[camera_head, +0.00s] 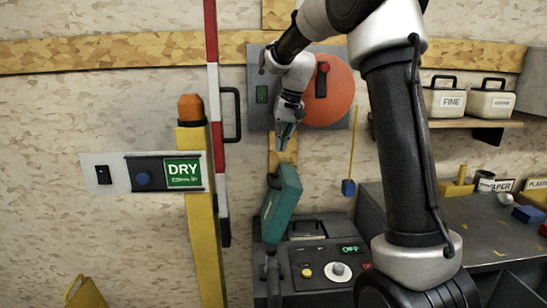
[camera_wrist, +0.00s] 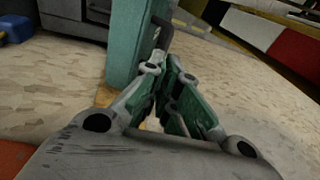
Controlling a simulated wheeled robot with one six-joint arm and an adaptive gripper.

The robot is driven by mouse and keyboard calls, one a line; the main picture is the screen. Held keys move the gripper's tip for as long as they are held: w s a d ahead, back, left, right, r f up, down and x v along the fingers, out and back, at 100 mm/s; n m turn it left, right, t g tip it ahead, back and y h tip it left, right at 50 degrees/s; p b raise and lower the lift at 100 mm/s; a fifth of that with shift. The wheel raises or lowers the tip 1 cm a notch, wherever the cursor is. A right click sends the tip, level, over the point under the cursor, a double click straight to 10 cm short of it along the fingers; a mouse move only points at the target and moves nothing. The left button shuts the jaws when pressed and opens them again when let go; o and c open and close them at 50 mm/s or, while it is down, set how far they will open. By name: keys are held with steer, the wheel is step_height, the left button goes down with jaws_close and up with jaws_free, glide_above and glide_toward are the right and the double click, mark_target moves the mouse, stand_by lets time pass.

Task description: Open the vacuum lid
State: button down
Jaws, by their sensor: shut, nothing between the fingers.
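A dark grey machine (camera_head: 318,270) with a control panel reading OFF stands at the bottom middle of the head view; it looks like the vacuum. A teal block-like part (camera_head: 281,203), apparently its lid, stands up and leans at the machine's back left. In the wrist view the teal part (camera_wrist: 127,45) rises just beyond the fingers, with a dark handle (camera_wrist: 162,32) on its right side. My gripper (camera_head: 284,146) points down just above the teal part's top in the head view. Its fingers (camera_wrist: 163,68) are shut and empty. Whether they touch the teal part is unclear.
A yellow post (camera_head: 204,240) with a DRY sign (camera_head: 184,173) and a red-white pole (camera_head: 213,90) stand left. An orange disc (camera_head: 335,88) is on the wall behind my arm. A grey bench (camera_head: 480,225) with small items is right.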

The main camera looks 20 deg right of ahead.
steer(key=s+d+t, duration=0.2)
steer(key=s+d, duration=0.1)
steer(key=d, duration=0.1)
glide_toward(285, 175)
steer(key=shift+t+y, duration=0.4)
steer(key=x, duration=0.3)
steer(key=w+x, duration=0.1)
steer(key=x, duration=0.1)
steer(key=shift+w+a+f, duration=0.1)
steer(key=shift+w+a, duration=0.05)
steer(key=a+f, duration=0.1)
steer(key=w+a+f, duration=0.1)
steer(key=shift+a+f, duration=0.1)
steer(key=shift+a, duration=0.15)
steer(key=shift+w+a+f, duration=0.1)
steer(key=shift+a+f, duration=0.2)
steer(key=shift+a, duration=0.05)
